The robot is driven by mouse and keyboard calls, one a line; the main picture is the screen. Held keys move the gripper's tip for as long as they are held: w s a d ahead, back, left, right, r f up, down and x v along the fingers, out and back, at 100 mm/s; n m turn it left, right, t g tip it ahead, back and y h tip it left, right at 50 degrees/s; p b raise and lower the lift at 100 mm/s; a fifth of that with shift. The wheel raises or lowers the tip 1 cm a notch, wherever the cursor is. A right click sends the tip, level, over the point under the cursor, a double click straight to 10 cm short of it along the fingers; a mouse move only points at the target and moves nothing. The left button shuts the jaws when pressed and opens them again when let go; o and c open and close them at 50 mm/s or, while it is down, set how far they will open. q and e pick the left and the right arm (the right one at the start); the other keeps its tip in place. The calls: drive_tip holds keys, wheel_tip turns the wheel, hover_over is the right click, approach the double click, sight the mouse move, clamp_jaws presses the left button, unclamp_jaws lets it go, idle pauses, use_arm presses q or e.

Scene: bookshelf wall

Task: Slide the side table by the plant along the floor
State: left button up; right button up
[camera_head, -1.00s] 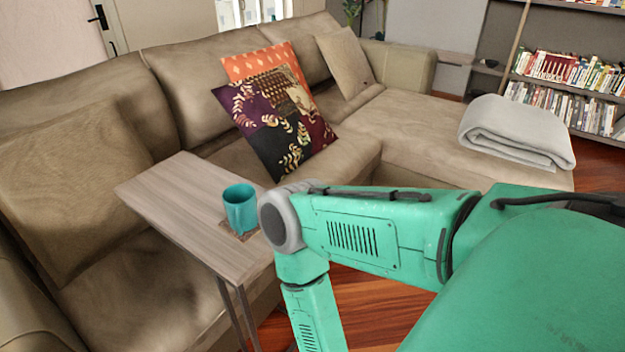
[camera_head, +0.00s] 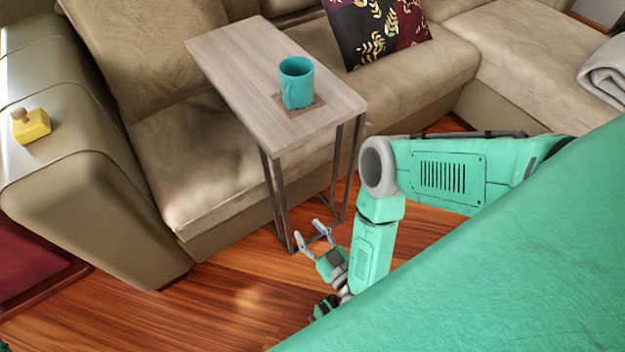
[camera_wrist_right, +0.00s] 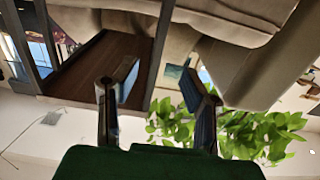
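The side table (camera_head: 225,55) has a pale wood top on thin dark metal legs and stands over the front edge of the sofa. A teal mug (camera_head: 297,82) sits upright on a small square coaster (camera_head: 318,103) on it. My right gripper (camera_head: 307,231) is open and empty, low down close to the table's legs; I cannot tell whether it touches them. In the right wrist view, its two fingers (camera_wrist_right: 150,88) are apart, with a brown panel and dark bars behind that look like the table. Green plant leaves (camera_wrist_right: 245,130) show there too. My left gripper is out of view.
The beige sofa (camera_head: 190,190) runs behind the table, with a yellow object (camera_head: 31,126) on its armrest. A patterned cushion (camera_head: 375,30) and a folded grey blanket (camera_head: 605,72) lie on it. The wooden floor (camera_head: 230,300) in front is clear.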

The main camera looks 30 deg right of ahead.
sight(284, 198)
drive_tip(key=w+b, duration=0.1)
drive_tip(key=w, duration=0.3)
drive_tip(key=w+b, duration=0.1)
drive_tip(key=w, duration=0.2)
drive_tip(key=w+a+b, duration=0.1)
drive_tip(key=w, duration=0.3)
drive_tip(key=shift+w+b, duration=0.3)
drive_tip(key=shift+w+a, duration=0.1)
drive_tip(key=shift+w, duration=0.65)
clamp_jaws()
